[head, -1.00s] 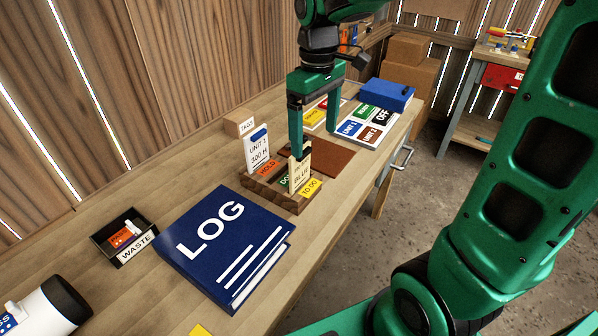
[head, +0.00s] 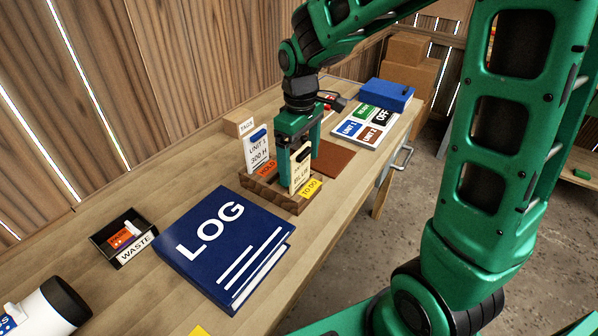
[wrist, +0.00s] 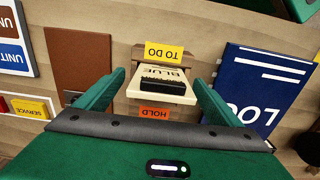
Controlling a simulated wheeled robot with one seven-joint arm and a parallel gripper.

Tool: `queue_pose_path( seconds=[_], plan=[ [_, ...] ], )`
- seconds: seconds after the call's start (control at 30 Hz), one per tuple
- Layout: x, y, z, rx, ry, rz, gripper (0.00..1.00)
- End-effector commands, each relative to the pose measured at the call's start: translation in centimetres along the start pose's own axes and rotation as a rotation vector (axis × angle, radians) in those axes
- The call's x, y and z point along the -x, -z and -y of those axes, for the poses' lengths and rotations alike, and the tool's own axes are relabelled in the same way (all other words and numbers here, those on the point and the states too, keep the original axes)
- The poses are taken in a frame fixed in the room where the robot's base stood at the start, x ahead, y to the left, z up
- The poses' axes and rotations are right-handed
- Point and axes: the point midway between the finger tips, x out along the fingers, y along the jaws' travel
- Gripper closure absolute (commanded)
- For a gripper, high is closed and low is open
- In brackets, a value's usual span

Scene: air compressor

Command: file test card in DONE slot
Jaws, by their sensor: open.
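The test card (head: 300,172) is cream with a black grip and the word BLUE. It stands upright in the wooden rack (head: 290,205), and it also shows in the wrist view (wrist: 160,92). It sits between the orange HOLD label (wrist: 155,113) and the yellow TO DO label (wrist: 164,53). The DONE label is hidden, and how deep the card sits cannot be told. My gripper (wrist: 158,82) is open, with one finger on each side of the card and visible gaps. It also shows low over the rack in the head view (head: 299,168).
A white UNIT 1 card (head: 257,152) with a blue grip stands at the rack's back end. A blue LOG binder (head: 225,245) lies nearby, with a black WASTE tray (head: 108,243) left of it.

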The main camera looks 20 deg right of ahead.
Motion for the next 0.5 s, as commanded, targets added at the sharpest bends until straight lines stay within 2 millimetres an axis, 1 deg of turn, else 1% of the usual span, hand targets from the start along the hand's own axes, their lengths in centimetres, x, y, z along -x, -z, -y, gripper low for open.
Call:
queue_pose_path(
  seconds=[0.03,0.13,0.37,0.4,0.47,0.5],
  plan=[
    [-0.65,-0.06,0.05,0.0,0.001,0.002,0.12],
    [-1.32,-0.04,0.04,0.0,0.0,0.0,0.12],
    [-1.5,0.0,0.04,0.001,-0.001,-0.001,0.12],
    [-1.49,0.0,0.04,0.001,0.0,-0.001,0.14],
    [-1.49,0.0,0.05,0.001,0.0,-0.001,0.28],
    [-1.48,0.0,0.05,0.001,0.0,-0.001,0.38]
  ],
)
